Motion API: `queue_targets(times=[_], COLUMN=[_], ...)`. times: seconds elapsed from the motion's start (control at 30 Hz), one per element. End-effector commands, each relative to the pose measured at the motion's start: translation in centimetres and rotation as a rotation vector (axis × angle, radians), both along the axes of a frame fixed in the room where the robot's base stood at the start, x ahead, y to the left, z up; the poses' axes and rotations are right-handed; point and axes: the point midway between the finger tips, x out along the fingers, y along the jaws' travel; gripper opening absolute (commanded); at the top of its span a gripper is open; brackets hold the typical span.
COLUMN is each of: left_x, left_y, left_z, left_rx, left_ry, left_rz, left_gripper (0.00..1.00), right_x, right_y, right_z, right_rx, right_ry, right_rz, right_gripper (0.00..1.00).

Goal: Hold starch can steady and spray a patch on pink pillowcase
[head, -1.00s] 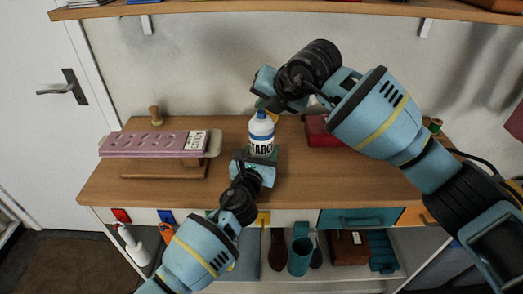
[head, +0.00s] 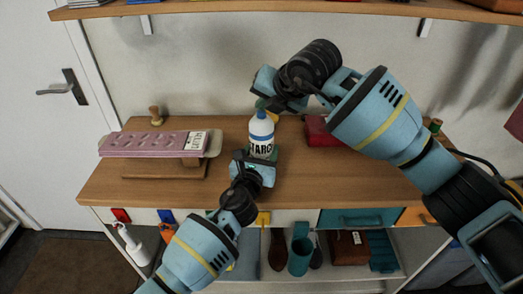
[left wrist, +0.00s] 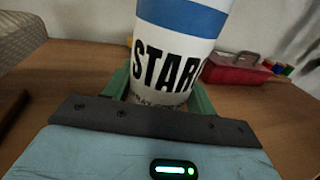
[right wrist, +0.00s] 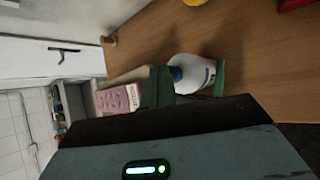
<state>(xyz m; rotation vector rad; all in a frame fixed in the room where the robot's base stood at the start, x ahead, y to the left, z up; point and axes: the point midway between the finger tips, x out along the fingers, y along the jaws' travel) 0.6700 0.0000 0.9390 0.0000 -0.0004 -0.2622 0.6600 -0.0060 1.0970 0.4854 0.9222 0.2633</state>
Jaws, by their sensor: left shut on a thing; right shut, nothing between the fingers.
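The starch can (head: 261,137), white with a blue band and blue cap, stands upright near the middle of the table. My left gripper (head: 258,160) is shut around its lower part; the green fingers flank the can (left wrist: 175,60) in the left wrist view. My right gripper (head: 264,104) is shut and empty, just above and behind the cap. In the right wrist view the can (right wrist: 200,75) is beside the green fingers (right wrist: 157,87); I cannot tell whether they touch it. The pink pillowcase (head: 145,144) lies flat on a small ironing board (head: 215,143) at the left.
A white label card (head: 196,140) lies at the pillowcase's right end. A red box (head: 321,131) stands right of the can under my right arm. A wooden knob (head: 155,115) is behind the board. The table between board and can is clear (head: 226,165). A shelf (head: 290,7) hangs above.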

Motion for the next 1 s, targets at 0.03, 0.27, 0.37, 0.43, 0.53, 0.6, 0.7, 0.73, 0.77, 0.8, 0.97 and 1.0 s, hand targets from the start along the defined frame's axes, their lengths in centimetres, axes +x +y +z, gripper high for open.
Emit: queue_targets(times=[0.03,0.27,0.37,0.43,0.53,0.6,0.7,0.73,0.77,0.8,0.97,1.0], left_x=[0.0,0.0,0.0,0.0,0.0,0.0,0.0,0.0,0.0,0.0,0.0,0.0], left_y=[0.0,0.0,0.0,0.0,0.0,0.0,0.0,0.0,0.0,0.0,0.0,0.0], left_z=[-0.1,-0.1,-0.1,-0.1,-0.1,-0.1,-0.1,-0.1,-0.1,-0.1,-0.1,-0.1], left_rx=[0.001,0.001,0.001,0.001,0.0,0.0,0.0,0.0,0.0,0.0,0.0,0.0], left_ry=[0.002,0.002,0.002,0.002,0.001,0.001,0.001,0.001,0.001,0.001,0.001,0.001], left_rz=[0.0,0.0,0.0,0.0,0.0,0.0,0.0,0.0,0.0,0.0,0.0,0.0], left_gripper=[0.2,0.2,0.2,0.2,0.2,0.2,0.2,0.2,0.2,0.2,0.2,0.2], right_x=[0.0,0.0,0.0,0.0,0.0,0.0,0.0,0.0,0.0,0.0,0.0,0.0], right_y=[0.0,0.0,0.0,0.0,0.0,0.0,0.0,0.0,0.0,0.0,0.0,0.0], right_z=[0.0,-0.1,-0.2,-0.4,-0.8,-1.0,-1.1,-1.1,-1.2,-1.2,-1.2,-1.1], right_rx=[0.0,0.0,-0.001,-0.001,-0.002,-0.002,-0.002,-0.002,-0.002,-0.002,-0.003,-0.003], right_ry=[0.001,0.001,0.001,0.001,0.001,0.002,0.002,0.003,0.003,0.003,0.005,0.006], right_rz=[0.001,0.001,0.0,0.0,-0.001,0.0,0.0,-0.001,0.0,0.0,-0.001,0.0], right_gripper=[0.0,0.0,0.0,0.0,0.0,0.0,0.0,0.0,0.0,0.0,0.0,0.0])
